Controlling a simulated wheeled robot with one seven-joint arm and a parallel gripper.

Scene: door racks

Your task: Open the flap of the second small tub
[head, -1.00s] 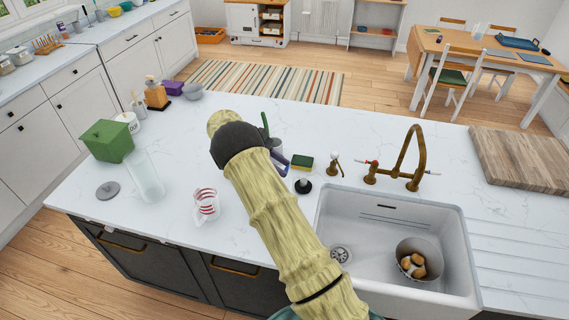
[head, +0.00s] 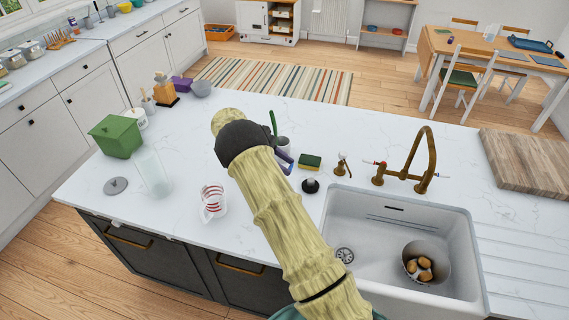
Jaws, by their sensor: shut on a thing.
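A green lidded tub (head: 116,138) stands at the left end of the white island worktop, its lid looking shut. A smaller purple tub (head: 180,84) stands farther back, near the worktop's far left corner. I cannot tell which of them, if either, is the second small tub. My arm rises from the bottom across the middle of the worktop and bends at a dark joint. My gripper is not visible; the arm may hide it. Both tubs are well to the left of the visible arm.
Near the tubs stand a clear tall glass (head: 153,172), a grey lid (head: 116,186), a measuring jug (head: 213,203) and a wooden bottle block (head: 163,92). A sink (head: 378,238) with a brass tap (head: 418,160) is at right. The worktop's front-left edge is close.

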